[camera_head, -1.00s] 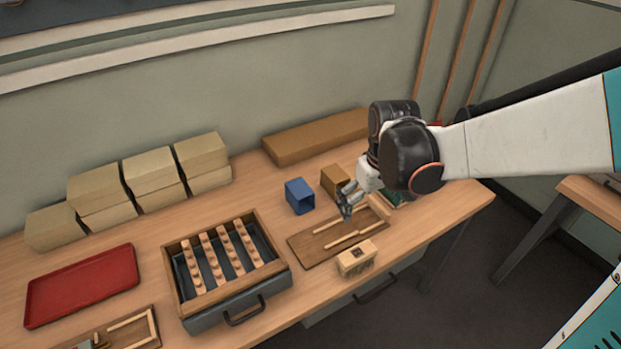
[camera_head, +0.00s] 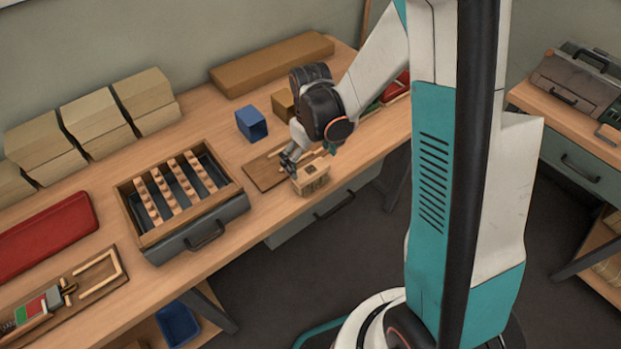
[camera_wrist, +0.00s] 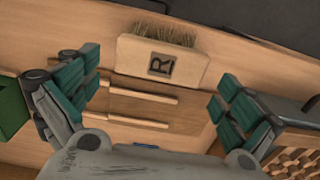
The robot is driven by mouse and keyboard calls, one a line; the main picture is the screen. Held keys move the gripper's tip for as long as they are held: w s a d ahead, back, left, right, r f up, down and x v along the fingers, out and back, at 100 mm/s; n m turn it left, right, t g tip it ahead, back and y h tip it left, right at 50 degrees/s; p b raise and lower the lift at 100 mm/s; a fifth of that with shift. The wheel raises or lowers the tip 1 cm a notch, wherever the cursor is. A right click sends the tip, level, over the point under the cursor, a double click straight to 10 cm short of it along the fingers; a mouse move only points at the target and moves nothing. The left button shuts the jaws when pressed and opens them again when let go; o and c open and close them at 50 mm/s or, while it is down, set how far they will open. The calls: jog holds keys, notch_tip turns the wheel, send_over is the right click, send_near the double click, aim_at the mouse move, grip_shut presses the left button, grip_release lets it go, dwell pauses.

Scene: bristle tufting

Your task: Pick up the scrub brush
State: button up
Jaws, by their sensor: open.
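The scrub brush (camera_head: 312,181) is a pale wooden block near the front edge of the workbench, in front of a brown wooden board. In the wrist view the scrub brush (camera_wrist: 162,62) shows a dark square marked "R" and a row of tan bristles along its far edge. My gripper (camera_head: 291,161) is just beside and above the brush in the head view. In the wrist view my gripper (camera_wrist: 155,92) has its green-padded fingers wide apart, with the brush ahead between and beyond them. Nothing is held. Contact with the brush cannot be seen.
The board (camera_head: 262,171) carries thin wooden strips. A blue bin (camera_head: 251,124) stands behind it. A framed tray of pegged strips (camera_head: 150,238) is to the left, with a red tray (camera_head: 45,236) further left. Cardboard-coloured boxes (camera_head: 92,115) line the wall.

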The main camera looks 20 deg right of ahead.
aim_at(311, 170)
notch_tip(311, 170, down, 6)
jog(key=b, duration=0.2)
jog(key=shift+s+r+b, duration=0.15)
jog(key=shift+b, duration=0.25)
jog(key=shift+r, duration=0.1)
jog(key=c, duration=0.9)
